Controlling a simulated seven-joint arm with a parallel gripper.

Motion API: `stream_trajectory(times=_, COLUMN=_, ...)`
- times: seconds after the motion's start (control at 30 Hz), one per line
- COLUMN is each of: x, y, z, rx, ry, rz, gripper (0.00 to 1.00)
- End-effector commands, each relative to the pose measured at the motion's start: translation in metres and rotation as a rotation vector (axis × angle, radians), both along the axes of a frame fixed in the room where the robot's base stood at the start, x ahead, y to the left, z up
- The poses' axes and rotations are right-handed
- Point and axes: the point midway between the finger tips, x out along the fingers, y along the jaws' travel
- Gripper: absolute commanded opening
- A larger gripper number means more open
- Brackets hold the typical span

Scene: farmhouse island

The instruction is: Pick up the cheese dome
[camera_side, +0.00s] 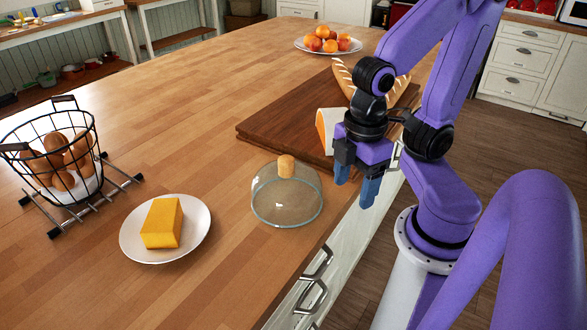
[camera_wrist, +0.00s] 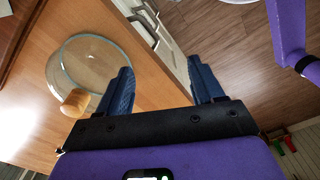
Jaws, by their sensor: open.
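The cheese dome (camera_side: 287,199) is clear glass with a round wooden knob on top. It stands upright on the wooden island near its front edge and looks empty. In the wrist view the dome (camera_wrist: 92,62) is at the left, its knob pointing down in the picture. My gripper (camera_side: 358,190) is open and empty. In the side view it hangs to the right of the dome, near the counter edge, apart from it. In the wrist view my gripper's blue fingers (camera_wrist: 163,85) are spread over the counter edge and drawer fronts, with the dome outside them, to the left.
A white plate (camera_side: 132,245) with a yellow cheese block (camera_side: 162,223) is left of the dome. A dark cutting board (camera_side: 262,133) with bread and a cheese wedge (camera_side: 325,128) lies behind. A wire egg basket (camera_side: 60,160) and fruit plate (camera_side: 302,44) stand farther off.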

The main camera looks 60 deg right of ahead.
Motion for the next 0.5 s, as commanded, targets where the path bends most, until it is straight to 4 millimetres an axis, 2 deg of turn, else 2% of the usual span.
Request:
stream_trajectory(times=0.17, x=0.023, y=0.006, z=0.015, rx=-0.003, ry=-0.006, rz=0.128, gripper=0.67)
stream_trajectory(times=0.5, x=0.092, y=0.008, z=0.066, rx=-0.02, ry=-0.013, rz=0.584, gripper=0.67)
